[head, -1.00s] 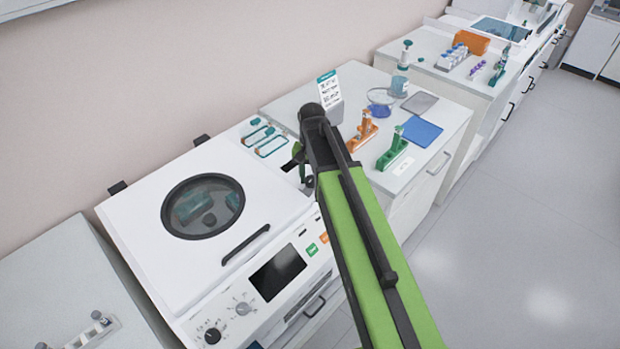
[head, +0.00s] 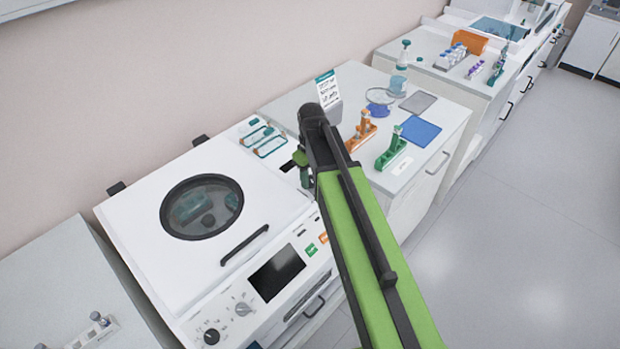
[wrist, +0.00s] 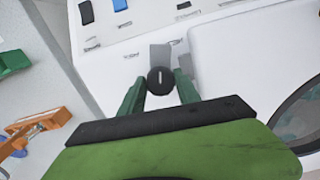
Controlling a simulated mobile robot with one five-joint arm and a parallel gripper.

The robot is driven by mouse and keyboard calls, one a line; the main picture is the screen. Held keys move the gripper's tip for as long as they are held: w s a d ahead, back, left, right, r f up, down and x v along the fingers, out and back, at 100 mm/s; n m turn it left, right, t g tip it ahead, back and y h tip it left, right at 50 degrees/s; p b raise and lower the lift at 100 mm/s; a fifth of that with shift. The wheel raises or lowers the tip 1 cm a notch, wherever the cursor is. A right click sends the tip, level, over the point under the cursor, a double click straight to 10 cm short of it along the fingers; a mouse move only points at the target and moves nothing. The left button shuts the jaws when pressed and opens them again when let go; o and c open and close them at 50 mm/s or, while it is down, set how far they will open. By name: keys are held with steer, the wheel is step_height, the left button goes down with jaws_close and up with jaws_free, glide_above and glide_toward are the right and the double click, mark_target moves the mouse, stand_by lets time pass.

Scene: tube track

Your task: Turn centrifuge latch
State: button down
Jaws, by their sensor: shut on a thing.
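The white centrifuge (head: 150,235) has a closed lid with a round window (head: 202,207) in the head view. Its latch, a round black knob (wrist: 160,80) with a white line, shows in the wrist view on the white panel beside the lid. My gripper (wrist: 161,88) has one green finger on each side of the knob and is shut on it. The white line runs nearly up and down in the wrist view. In the head view my gripper (head: 303,168) is at the machine's right side, and my arm hides the knob.
A bench to the right carries an orange rack (head: 361,132), a green rack (head: 391,150), a blue pad (head: 421,131) and a sign card (head: 328,88). The floor (head: 510,230) on the right is clear.

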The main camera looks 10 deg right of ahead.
mark_target(311, 179)
steer(key=shift+n, duration=1.6)
steer(key=shift+a, duration=0.1)
steer(key=c, duration=0.9)
jaws_free()
steer(key=shift+o, duration=0.2)
steer(key=shift+r, duration=0.1)
step_height(311, 179, up, 17)
steer(key=p, duration=1.7)
steer(key=shift+r, duration=0.15)
